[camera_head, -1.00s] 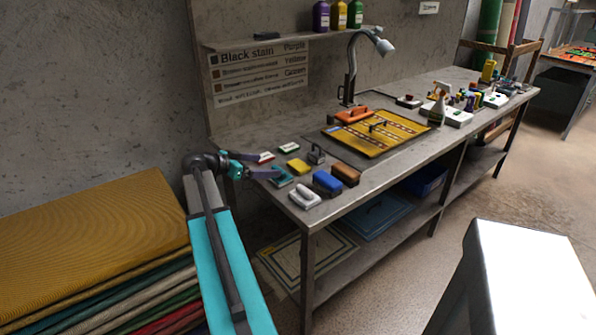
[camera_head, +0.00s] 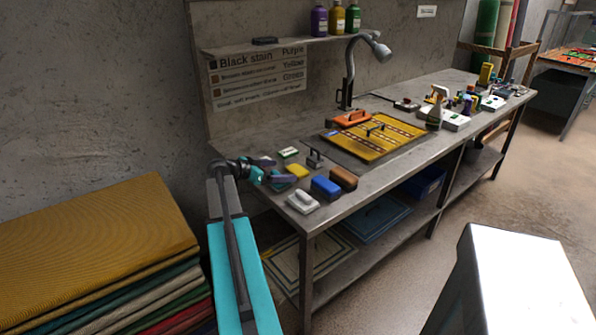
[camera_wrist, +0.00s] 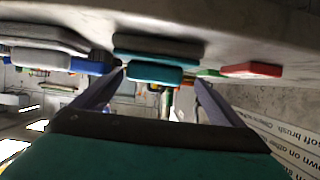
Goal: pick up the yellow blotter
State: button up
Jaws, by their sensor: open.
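The yellow blotter (camera_head: 298,171) is a small yellow block lying on the grey workbench near its left end. My gripper (camera_head: 283,170) is open just to its left, fingers pointing toward the blocks. I cannot tell the exact gap to the yellow blotter. In the wrist view, a teal block with a dark grey part (camera_wrist: 155,74) lies ahead between the open fingers of my gripper (camera_wrist: 160,77). I cannot make out the yellow blotter there.
A blue block (camera_head: 326,187), a brown block (camera_head: 344,179) and a white brush (camera_head: 303,202) lie near the front edge. A grey handled tool (camera_head: 314,159) and a green-and-white block (camera_head: 288,153) are behind. A red block (camera_wrist: 250,70) shows in the wrist view.

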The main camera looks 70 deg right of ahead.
aim_at(293, 171)
jog(key=shift+s+d+f, duration=0.15)
jog(key=shift+s+d, duration=0.05)
jog(key=shift+d, duration=0.1)
jog(key=shift+p+x, duration=1.1)
jog(key=shift+x, duration=1.5)
jog(key=shift+c, duration=0.2)
jog(key=c, duration=1.1)
